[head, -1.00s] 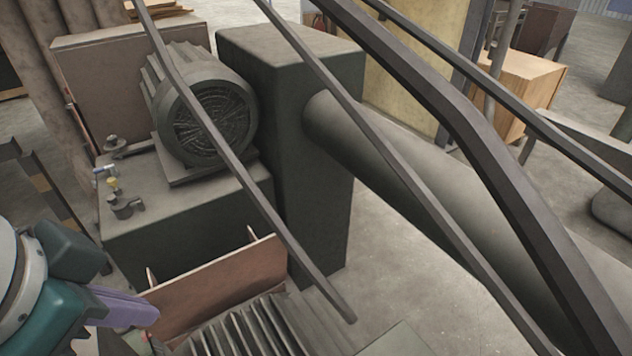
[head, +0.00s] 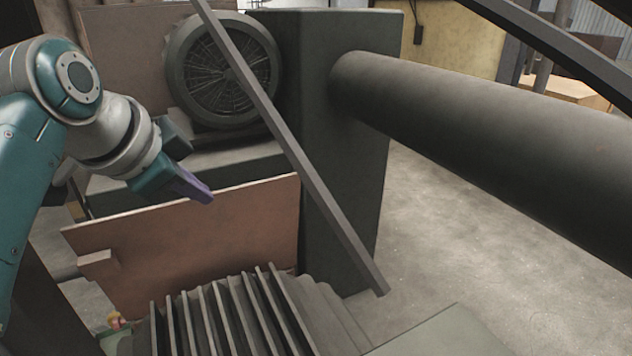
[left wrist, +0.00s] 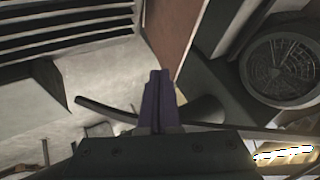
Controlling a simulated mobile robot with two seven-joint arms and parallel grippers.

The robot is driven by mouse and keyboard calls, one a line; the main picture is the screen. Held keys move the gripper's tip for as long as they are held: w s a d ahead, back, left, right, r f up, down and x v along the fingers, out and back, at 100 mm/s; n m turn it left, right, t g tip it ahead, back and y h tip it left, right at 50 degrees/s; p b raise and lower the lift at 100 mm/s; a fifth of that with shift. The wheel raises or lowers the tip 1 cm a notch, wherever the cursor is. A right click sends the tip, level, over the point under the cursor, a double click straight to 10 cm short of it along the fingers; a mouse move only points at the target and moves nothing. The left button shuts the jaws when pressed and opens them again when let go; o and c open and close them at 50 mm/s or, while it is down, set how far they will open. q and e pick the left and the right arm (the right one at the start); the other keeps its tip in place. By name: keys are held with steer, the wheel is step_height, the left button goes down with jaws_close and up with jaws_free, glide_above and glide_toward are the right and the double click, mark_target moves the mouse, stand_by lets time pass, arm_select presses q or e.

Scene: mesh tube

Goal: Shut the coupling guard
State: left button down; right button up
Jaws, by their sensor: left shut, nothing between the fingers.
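A flat reddish-brown panel (head: 215,240), which looks like the coupling guard, stands raised on edge behind a dark finned housing (head: 225,315). A small block (head: 97,262) of the same colour sticks out at its left end. The panel also shows in the left wrist view (left wrist: 172,30). My left gripper (head: 205,195) is shut and empty, its purple fingers pointing right and down near the panel's upper edge. I cannot tell whether they touch it. In the left wrist view the shut fingers (left wrist: 160,90) show at the centre. My right gripper is not in view.
A round fan-ended motor (head: 222,70) sits behind the panel. A tall dark box (head: 335,130) with a thick pipe (head: 480,130) stands to the right. A dark slanted bar (head: 290,145) crosses in front. Bare floor (head: 450,240) lies at right.

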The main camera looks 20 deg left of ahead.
mark_target(223, 196)
arm_select(q)
steer(key=w+a+f, duration=0.1)
steer(key=w+f, duration=0.1)
steer(key=w+a+f+b, duration=0.1)
steer(key=w+f, duration=0.1)
steer(key=w, duration=0.1)
steer(key=w+a+f+b, duration=0.1)
steer(key=w+f, duration=0.2)
steer(key=shift+w+a, duration=0.1)
steer(key=shift+a, duration=0.15)
steer(key=shift+w+a+r, duration=0.15)
steer(key=shift+w+a, duration=0.1)
steer(key=shift+a, duration=0.05)
